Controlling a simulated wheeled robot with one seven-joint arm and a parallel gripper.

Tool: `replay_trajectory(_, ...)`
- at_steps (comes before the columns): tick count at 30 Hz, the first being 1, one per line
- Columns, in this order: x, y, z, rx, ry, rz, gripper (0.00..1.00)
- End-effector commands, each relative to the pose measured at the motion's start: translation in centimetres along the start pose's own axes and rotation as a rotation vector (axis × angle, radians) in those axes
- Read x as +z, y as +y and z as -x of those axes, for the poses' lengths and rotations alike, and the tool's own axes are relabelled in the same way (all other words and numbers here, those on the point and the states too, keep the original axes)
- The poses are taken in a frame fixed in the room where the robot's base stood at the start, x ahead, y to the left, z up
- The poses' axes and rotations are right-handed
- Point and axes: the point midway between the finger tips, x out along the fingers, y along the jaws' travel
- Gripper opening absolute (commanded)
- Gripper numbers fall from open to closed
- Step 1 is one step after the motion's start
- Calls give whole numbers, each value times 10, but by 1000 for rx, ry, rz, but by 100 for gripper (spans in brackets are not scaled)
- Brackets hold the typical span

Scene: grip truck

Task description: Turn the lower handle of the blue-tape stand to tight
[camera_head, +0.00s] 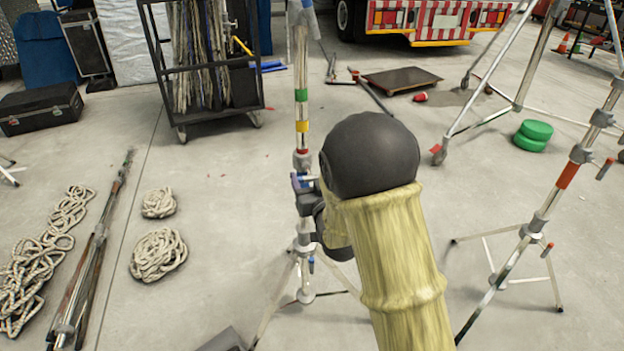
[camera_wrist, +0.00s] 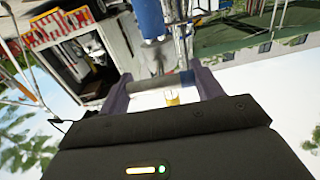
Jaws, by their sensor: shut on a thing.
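The blue-tape stand (camera_head: 302,110) is upright in the head view, with green, yellow and red bands and blue near its top. In the wrist view a blue band (camera_wrist: 148,18) shows on a pole beyond the fingers. My gripper (camera_head: 303,183) is at the stand's pole, partly hidden by my wrist. A small blue handle (camera_head: 311,263) hangs lower on the stand, below my gripper.
Another stand (camera_head: 550,205) with red tape and red handles is at the right. Rope coils (camera_head: 158,254) and a bundle of poles (camera_head: 98,245) lie at the left. A wheeled rack (camera_head: 208,60) stands behind. Bare floor surrounds the stand's legs.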

Motion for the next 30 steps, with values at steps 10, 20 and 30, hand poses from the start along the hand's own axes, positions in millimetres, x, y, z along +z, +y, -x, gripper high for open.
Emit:
replay_trajectory(10,3,3,0,5,-1,-181,43)
replay_trajectory(20,3,2,0,5,1,-477,43)
replay_trajectory(30,2,2,0,4,0,-800,43)
